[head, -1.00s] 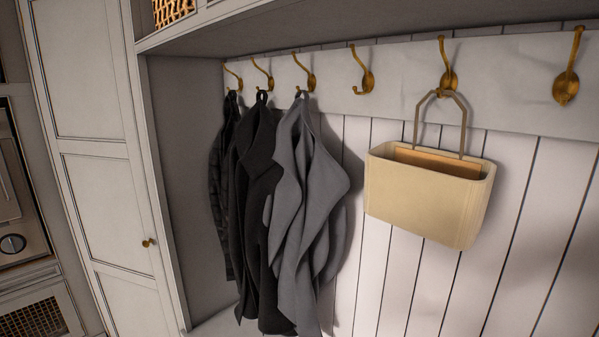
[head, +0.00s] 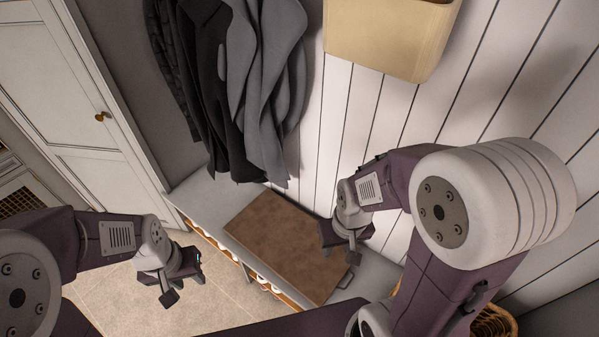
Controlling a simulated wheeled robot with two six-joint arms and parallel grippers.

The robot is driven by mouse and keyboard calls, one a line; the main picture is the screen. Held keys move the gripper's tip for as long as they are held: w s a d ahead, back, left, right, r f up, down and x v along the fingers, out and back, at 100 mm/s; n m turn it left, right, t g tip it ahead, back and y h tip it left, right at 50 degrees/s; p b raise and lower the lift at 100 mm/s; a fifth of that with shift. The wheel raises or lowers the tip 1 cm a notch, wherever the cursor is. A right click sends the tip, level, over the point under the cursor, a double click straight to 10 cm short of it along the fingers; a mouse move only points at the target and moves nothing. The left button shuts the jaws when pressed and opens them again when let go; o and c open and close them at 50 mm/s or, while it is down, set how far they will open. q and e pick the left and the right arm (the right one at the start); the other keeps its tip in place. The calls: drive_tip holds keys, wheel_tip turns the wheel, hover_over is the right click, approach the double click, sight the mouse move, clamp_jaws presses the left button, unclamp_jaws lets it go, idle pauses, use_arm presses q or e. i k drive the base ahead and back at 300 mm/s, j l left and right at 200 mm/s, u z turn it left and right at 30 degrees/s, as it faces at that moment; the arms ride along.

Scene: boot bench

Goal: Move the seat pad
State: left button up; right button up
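The seat pad (head: 285,240), a flat brown rectangle, lies on the white bench (head: 200,196) below the coats. A small dark loop (head: 346,279) shows at its right end. My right gripper (head: 342,250) is over the right part of the pad and hides some of its far right edge. Its fingers look apart with nothing between them. I cannot tell whether it touches the pad. My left gripper (head: 182,286) is over the floor in front of the bench, left of the pad, with its fingers apart and empty.
Dark and grey coats (head: 255,90) hang just above the pad's far left side. Shoe cubbies (head: 212,240) run under the bench front. A wicker basket (head: 492,322) is at lower right. The tiled floor (head: 210,310) at lower left is clear.

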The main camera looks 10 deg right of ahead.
sight(283, 238)
drive_tip(key=k+l+u, duration=0.8)
drive_tip(key=i+j, duration=0.05)
drive_tip(key=i, duration=0.05)
